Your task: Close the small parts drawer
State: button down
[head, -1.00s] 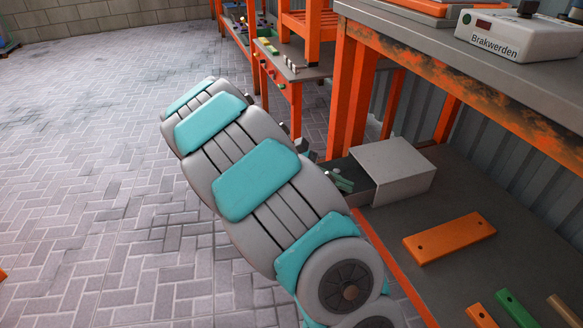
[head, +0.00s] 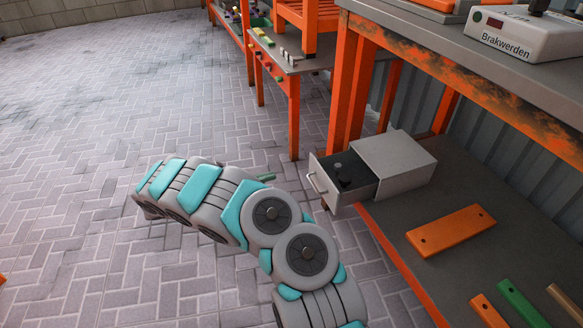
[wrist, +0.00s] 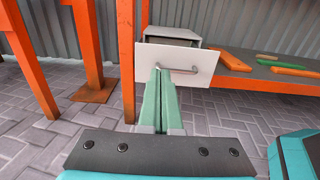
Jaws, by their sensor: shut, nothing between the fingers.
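The small parts drawer (head: 341,183) is pulled out of its light grey cabinet (head: 402,165) on the lower shelf. Dark small items lie inside it. Its pale front with a bar handle (head: 317,182) faces left in the head view. In the wrist view the drawer front (wrist: 204,63) faces me, with the cabinet top (wrist: 174,41) behind it. My gripper (wrist: 160,76) is shut and empty, its green fingers pointing at the drawer front near the handle's left end. Contact cannot be told. In the head view only a green finger part (head: 265,178) shows beyond my arm.
The lower shelf (head: 400,225) also holds an orange plank (head: 450,230) and several strips. Orange bench legs (head: 356,85) stand behind the cabinet. A worktop above carries a control box (head: 520,32). Paved floor (head: 110,110) to the left is open.

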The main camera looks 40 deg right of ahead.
aim_at(317, 164)
jog(key=x, duration=1.4)
jog(key=shift+s+a+b, duration=0.1)
jog(key=shift+b, duration=0.2)
